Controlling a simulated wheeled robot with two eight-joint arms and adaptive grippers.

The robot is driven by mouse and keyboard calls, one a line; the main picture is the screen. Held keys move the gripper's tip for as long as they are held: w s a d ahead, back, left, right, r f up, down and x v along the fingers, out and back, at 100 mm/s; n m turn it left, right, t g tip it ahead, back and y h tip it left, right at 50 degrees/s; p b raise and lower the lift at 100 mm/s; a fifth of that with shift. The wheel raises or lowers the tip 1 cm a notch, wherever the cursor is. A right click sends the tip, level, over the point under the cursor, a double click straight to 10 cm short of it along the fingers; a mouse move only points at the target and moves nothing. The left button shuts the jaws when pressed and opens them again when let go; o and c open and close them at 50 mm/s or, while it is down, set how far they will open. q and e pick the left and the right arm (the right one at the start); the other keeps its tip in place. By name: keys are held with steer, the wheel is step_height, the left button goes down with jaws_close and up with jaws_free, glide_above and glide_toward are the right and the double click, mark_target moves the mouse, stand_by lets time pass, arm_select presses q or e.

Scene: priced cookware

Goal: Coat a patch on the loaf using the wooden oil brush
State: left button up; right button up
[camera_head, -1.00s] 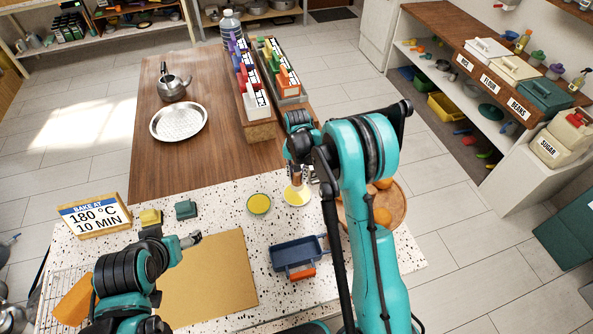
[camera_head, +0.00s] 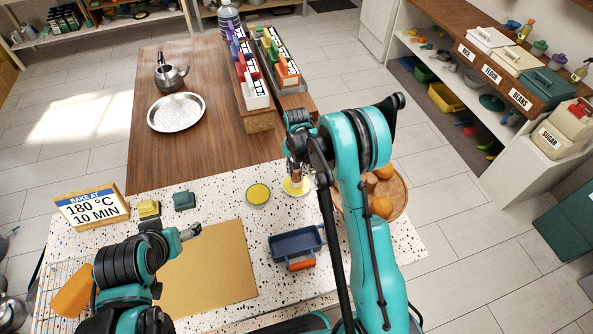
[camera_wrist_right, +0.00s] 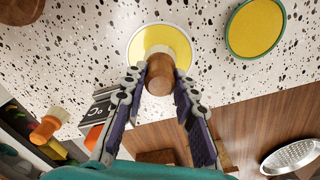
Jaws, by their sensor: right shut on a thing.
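My right gripper (camera_head: 297,172) is shut on the wooden oil brush (camera_wrist_right: 160,76), whose brown handle stands between the fingers in the right wrist view. The brush's pale lower end is over the yellow dish with a pale rim (camera_wrist_right: 175,40), also seen in the head view (camera_head: 297,187). I cannot tell whether it touches the yellow surface. The golden-brown loaf (camera_head: 72,292) lies on a wire rack (camera_head: 47,276) at the lower left. My left gripper (camera_head: 191,231) is above the counter near the tan board; its jaw opening is unclear.
A green-rimmed yellow dish (camera_head: 258,194) is beside the brush's dish. A blue tray (camera_head: 296,244), a tan board (camera_head: 215,265), a round wooden plate (camera_head: 398,205) with orange items, and yellow and green blocks stand around. A "180 °C" sign (camera_head: 92,209) stands left.

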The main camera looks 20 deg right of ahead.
steer(key=shift+f+b, duration=0.5)
steer(key=shift+f, duration=0.05)
stand_by(0.4)
steer(key=shift+b, duration=0.3)
stand_by(1.5)
steer(key=shift+r+p, duration=0.3)
steer(key=shift+r, duration=0.25)
steer(key=shift+r+p, duration=1.35)
steer(key=shift+r, duration=1.65)
steer(key=shift+f, duration=0.1)
